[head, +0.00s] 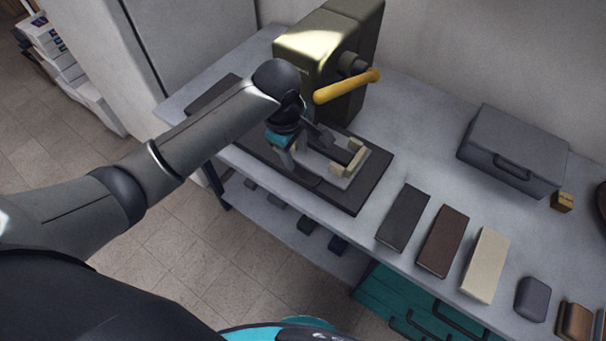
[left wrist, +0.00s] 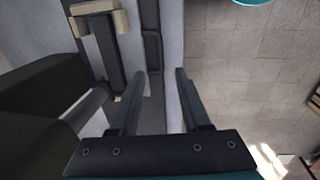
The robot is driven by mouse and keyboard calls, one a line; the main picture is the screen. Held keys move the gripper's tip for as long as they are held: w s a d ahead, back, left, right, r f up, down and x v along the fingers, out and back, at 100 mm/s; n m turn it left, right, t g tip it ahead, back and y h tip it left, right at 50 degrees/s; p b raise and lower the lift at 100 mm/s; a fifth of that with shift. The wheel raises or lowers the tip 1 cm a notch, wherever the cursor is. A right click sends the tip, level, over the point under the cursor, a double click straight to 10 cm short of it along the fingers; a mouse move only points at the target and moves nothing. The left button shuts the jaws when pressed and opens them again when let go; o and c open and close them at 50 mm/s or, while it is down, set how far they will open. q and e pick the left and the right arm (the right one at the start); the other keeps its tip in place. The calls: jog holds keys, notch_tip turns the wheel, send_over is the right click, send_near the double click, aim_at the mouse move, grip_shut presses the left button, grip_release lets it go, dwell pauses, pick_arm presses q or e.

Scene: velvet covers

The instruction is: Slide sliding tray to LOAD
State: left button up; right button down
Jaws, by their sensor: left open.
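The sliding tray (head: 337,178) looks like a light grey plate with cream blocks and a dark bar on it. It sits on a dark base board in front of an olive press-like machine (head: 318,48) with a yellow lever (head: 347,86). In the left wrist view the tray's cream block and dark bar (left wrist: 107,50) show at upper left. My left gripper (head: 303,158) is over the tray's left part, partly hidden by its own wrist. In the left wrist view its fingers (left wrist: 164,72) are apart with nothing held between them. No LOAD mark is readable. My right gripper is not in view.
Dark, brown and cream slabs (head: 443,241) lie right of the base board (head: 340,198). A grey case (head: 514,150) stands at the back right. Teal drawers (head: 395,300) are below the bench. Open tiled floor (head: 205,255) lies in front.

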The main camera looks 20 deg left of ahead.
aim_at(303, 180)
pick_arm(q)
jog(key=f+b, duration=0.1)
jog(key=f, duration=0.3)
jog(key=w+f+b, duration=0.1)
jog(key=f, duration=0.3)
jog(key=w+f+b, duration=0.1)
jog(key=f, duration=0.3)
jog(key=shift+w+d+f, duration=0.1)
jog(key=shift+d+f, duration=0.2)
jog(key=shift+d, duration=0.05)
jog(key=shift+c, duration=0.2)
grip_shut()
dwell(0.6)
